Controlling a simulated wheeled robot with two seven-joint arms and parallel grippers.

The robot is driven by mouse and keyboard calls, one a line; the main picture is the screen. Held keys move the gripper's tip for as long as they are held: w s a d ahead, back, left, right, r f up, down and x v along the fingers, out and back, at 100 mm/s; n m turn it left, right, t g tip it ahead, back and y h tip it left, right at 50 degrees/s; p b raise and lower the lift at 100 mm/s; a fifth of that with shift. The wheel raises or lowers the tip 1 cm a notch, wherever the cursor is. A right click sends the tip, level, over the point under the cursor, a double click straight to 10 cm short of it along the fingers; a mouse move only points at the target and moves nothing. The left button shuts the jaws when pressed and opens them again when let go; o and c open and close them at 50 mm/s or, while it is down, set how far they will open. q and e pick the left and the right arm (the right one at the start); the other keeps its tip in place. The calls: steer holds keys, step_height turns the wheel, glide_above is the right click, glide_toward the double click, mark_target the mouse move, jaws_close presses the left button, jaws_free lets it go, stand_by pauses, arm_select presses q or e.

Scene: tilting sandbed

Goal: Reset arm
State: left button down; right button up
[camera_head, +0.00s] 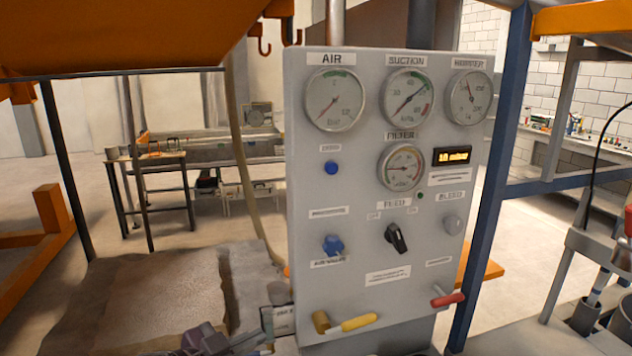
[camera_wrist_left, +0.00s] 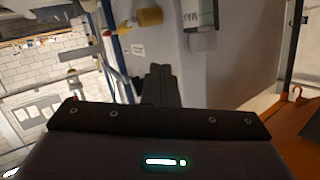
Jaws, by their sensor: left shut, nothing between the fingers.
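My left gripper (camera_head: 258,342) is low in the head view, left of the foot of the grey control panel (camera_head: 365,235). Its fingers are together and empty; they also show closed in the left wrist view (camera_wrist_left: 160,72). In that view the panel face is beyond the fingertips, with a yellow-handled valve (camera_wrist_left: 148,17) near the top. In the head view this yellow handle (camera_head: 359,323) is at the panel's lower edge, to the right of the gripper. I cannot tell how close the fingers are to the panel. My right gripper is not in view.
The panel bears gauges, a black knob (camera_head: 396,237), blue knobs and a red handle (camera_head: 447,299). A blue post (camera_head: 490,180) stands at its right. A brown sandy bed (camera_head: 165,290) lies at left. A rack with tools (camera_head: 590,300) stands at far right.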

arm_select(q)
steer(key=s+a+f+n+g+y, duration=0.45)
steer(key=s+f, duration=0.35)
steer(key=s, duration=0.2)
steer(key=s+a+f+n+g+y, duration=0.3)
steer(key=s+f+n+y, duration=0.3)
steer(key=s, duration=0.5)
step_height(320, 180, down, 30)
steer(key=s+m+g, duration=0.1)
steer(key=s+g, duration=0.1)
steer(key=s+a+f, duration=0.2)
steer(key=s+f, duration=0.8)
steer(key=s+a+f+b, duration=0.1)
steer(key=s+f, duration=0.9)
steer(key=f, duration=0.1)
steer(key=shift+a+g+b, duration=0.3)
steer(key=shift+a+g, duration=0.1)
steer(key=shift+g, duration=0.05)
steer(key=shift+m, duration=0.25)
